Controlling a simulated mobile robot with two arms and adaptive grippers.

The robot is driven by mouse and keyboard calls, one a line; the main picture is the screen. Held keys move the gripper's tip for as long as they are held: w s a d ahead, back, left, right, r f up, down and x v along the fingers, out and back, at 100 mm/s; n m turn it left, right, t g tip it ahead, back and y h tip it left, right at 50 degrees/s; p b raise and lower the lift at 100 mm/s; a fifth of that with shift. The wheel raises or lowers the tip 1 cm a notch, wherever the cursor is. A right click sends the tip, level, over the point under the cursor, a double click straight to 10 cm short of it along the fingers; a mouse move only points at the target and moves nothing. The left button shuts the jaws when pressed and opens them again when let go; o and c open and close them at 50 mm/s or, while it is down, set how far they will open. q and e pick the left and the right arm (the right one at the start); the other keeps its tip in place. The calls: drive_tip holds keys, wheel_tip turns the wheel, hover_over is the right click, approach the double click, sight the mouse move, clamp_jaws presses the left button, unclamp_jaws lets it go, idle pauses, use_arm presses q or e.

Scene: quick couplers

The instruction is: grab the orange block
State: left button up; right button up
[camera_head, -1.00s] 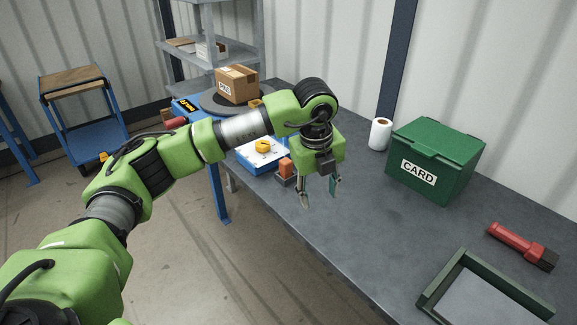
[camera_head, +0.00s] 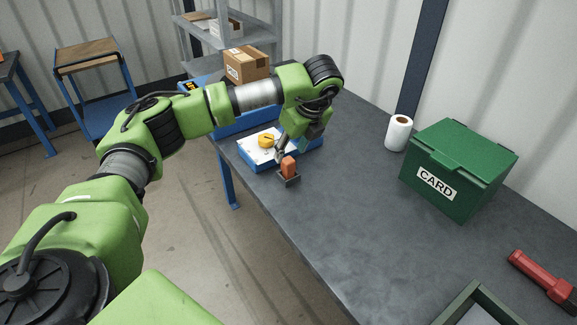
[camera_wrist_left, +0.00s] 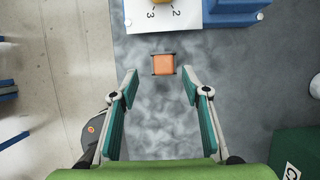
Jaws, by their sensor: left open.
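The orange block (camera_head: 289,167) stands upright in a small dark holder (camera_head: 288,180) near the left edge of the grey table. In the left wrist view the orange block (camera_wrist_left: 163,65) shows from above, ahead of the fingertips and roughly midway between them. My left gripper (camera_head: 291,150) is just behind the block in the head view, partly hidden by my wrist. In the left wrist view my left gripper (camera_wrist_left: 159,82) is open, with its teal-padded fingers wide apart and nothing between them. My right gripper is not in view.
A blue-and-white board (camera_head: 262,148) with a yellow knob lies just behind the block. A paper roll (camera_head: 398,133), a green CARD box (camera_head: 456,170), a red flashlight (camera_head: 541,275) and a green-edged tray (camera_head: 470,303) are to the right. The middle table is clear.

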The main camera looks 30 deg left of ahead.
sight(289, 160)
use_arm(q)
drive_tip(key=shift+w+a+f, duration=0.15)
drive_tip(key=shift+a+f, duration=0.1)
drive_tip(key=shift+f, duration=0.3)
drive_tip(key=shift+w+f, duration=0.1)
drive_tip(key=shift+f, duration=0.15)
drive_tip(key=shift+w+a+f+p, duration=0.1)
drive_tip(key=shift+a+f+p, duration=0.1)
drive_tip(key=shift+f, duration=0.15)
drive_tip(key=shift+a+f+p, duration=0.1)
drive_tip(key=shift+f+p, duration=0.1)
drive_tip(key=shift+f, duration=0.1)
drive_tip(key=x, duration=0.3)
drive_tip(key=shift+w+d+f+p, duration=0.1)
drive_tip(key=shift+f+p, duration=0.15)
drive_tip(key=shift+p, duration=0.1)
drive_tip(key=shift+f, duration=0.2)
drive_tip(key=c, duration=1.2)
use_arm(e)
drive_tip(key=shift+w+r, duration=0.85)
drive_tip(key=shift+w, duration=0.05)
